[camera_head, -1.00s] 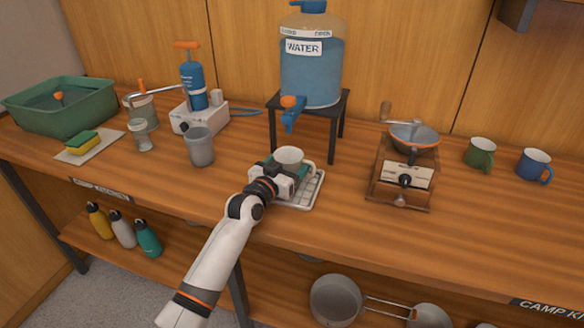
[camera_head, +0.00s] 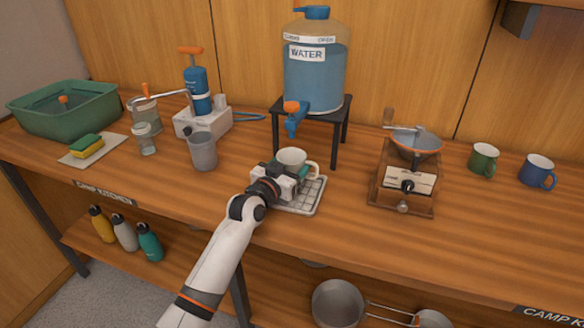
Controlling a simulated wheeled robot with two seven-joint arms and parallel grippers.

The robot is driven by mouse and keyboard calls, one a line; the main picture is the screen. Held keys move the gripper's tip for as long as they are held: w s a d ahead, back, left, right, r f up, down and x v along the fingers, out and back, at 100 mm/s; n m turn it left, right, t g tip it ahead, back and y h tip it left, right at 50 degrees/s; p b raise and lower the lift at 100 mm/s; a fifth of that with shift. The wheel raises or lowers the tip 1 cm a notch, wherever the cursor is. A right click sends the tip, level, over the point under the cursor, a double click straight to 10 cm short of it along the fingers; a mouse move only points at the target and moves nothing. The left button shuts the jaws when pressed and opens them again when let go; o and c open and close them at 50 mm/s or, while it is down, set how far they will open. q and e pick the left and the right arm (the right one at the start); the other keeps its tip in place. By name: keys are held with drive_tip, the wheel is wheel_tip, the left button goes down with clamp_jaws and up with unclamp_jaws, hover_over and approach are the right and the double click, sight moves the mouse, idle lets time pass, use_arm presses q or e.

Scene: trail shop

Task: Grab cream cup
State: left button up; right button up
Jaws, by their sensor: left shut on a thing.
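The cream cup (camera_head: 291,158) is upright over a light drying rack (camera_head: 310,196) in front of the water stand. Its handle points right. My left gripper (camera_head: 287,175) comes in from the front left and is shut on the cup. The gripper hides the lower part of the cup, so I cannot tell whether the cup touches the rack. My right gripper is not in view.
A water jug (camera_head: 313,75) stands on a black stand (camera_head: 340,130) just behind. A grey cup (camera_head: 203,152) is to the left. A coffee grinder (camera_head: 405,185), green mug (camera_head: 484,158) and blue mug (camera_head: 537,170) are to the right. The counter's front right is clear.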

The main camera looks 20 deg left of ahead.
use_arm(q)
drive_tip(key=shift+r, duration=0.85)
drive_tip(key=v, duration=1.7)
drive_tip(key=shift+s+a+r+b, duration=0.1)
drive_tip(key=shift+r+b, duration=0.2)
drive_tip(key=shift+b, duration=0.1)
drive_tip(key=shift+s, duration=0.3)
